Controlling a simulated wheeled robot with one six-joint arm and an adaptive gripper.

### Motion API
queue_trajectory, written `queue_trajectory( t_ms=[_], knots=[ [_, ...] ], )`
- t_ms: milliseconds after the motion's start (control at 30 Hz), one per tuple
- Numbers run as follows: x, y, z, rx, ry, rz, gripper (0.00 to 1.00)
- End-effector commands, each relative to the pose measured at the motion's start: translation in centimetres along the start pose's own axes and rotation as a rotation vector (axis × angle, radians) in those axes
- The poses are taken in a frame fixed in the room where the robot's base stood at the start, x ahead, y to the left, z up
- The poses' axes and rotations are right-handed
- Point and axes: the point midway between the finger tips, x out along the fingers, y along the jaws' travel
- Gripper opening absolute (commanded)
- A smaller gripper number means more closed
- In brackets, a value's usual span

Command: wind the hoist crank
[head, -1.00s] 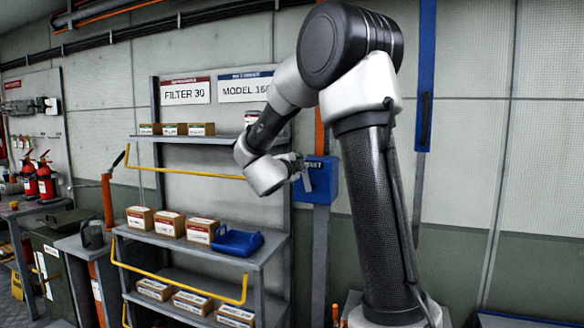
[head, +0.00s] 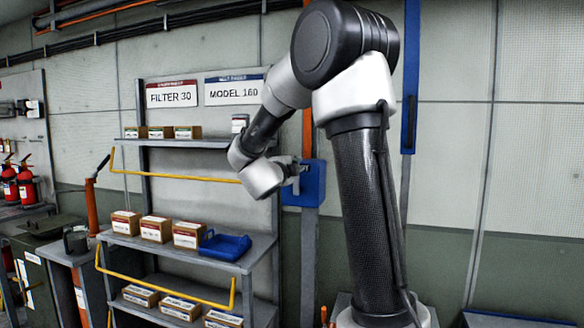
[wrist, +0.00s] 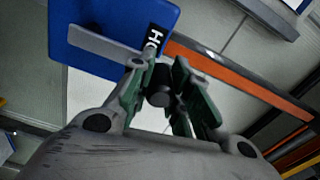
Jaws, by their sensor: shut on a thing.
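The blue hoist box (head: 314,186) is mounted on an upright post right of the shelves in the head view. In the wrist view the box (wrist: 85,20) fills the upper left, with a partly hidden black label. A flat grey crank arm (wrist: 98,44) crosses its face. The dark round crank handle (wrist: 158,84) lies between my green-padded fingers. My gripper (wrist: 158,98) is shut on this handle. In the head view my gripper (head: 293,168) is at the box's left front and hides part of the crank and box face.
A shelf rack (head: 190,245) with small boxes and a blue tray (head: 225,246) stands left of the hoist. A yellow rail (head: 180,178) runs close to my gripper on the left. A blue vertical channel (head: 411,75) is on the wall behind my arm.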

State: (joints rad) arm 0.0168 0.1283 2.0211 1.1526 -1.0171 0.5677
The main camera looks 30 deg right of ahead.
Motion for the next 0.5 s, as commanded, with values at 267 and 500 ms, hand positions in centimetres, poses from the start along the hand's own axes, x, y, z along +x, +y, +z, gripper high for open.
queue_trajectory(
  t_ms=[267,500],
  knots=[
    [0.03,0.05,-0.20,-0.001,0.005,0.001,0.42],
    [-0.33,0.07,-0.07,-0.001,0.002,0.001,0.42]
  ],
)
